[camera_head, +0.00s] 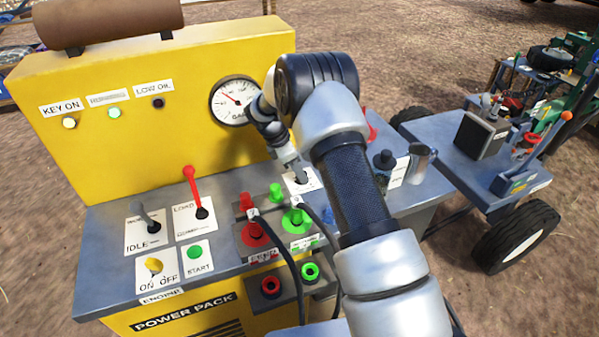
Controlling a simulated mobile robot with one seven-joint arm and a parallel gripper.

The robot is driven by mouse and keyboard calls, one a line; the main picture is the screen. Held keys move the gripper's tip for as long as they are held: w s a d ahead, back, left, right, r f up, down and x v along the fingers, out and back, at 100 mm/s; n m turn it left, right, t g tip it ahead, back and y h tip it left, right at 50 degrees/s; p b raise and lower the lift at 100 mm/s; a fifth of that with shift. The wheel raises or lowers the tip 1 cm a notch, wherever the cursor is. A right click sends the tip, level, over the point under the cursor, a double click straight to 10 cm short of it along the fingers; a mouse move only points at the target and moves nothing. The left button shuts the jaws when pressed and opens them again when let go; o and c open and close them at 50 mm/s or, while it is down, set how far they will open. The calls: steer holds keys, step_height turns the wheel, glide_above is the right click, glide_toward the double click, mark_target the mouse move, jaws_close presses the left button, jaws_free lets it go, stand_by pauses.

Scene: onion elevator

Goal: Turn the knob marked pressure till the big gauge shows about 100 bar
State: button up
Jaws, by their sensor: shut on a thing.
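The big round gauge (235,101) is on the yellow panel; its red needle points to the upper left, and the numbers are too small to read. My gripper (293,163) is just right of the gauge, low over the grey deck. It is shut on a small control that rises from a white plate (312,186); the jaws and wrist hide most of this control. A black knob (384,160) stands farther right beside a white label, partly behind my arm. I cannot read which control is marked pressure.
Left on the deck are a grey lever (147,218), a red lever (195,191), a yellow key switch (153,266) and a green start button (195,252). Red and green hose couplings (254,232) with black hoses are in front of the gripper. A wheeled cart (470,165) is at right.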

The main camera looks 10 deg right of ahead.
stand_by(0.4)
steer(key=o, duration=1.1)
steer(key=shift+c, duration=0.2)
steer(key=w+v, duration=0.1)
steer(key=v, duration=1.6)
steer(key=shift+s+r, duration=0.25)
steer(key=shift+s, duration=0.25)
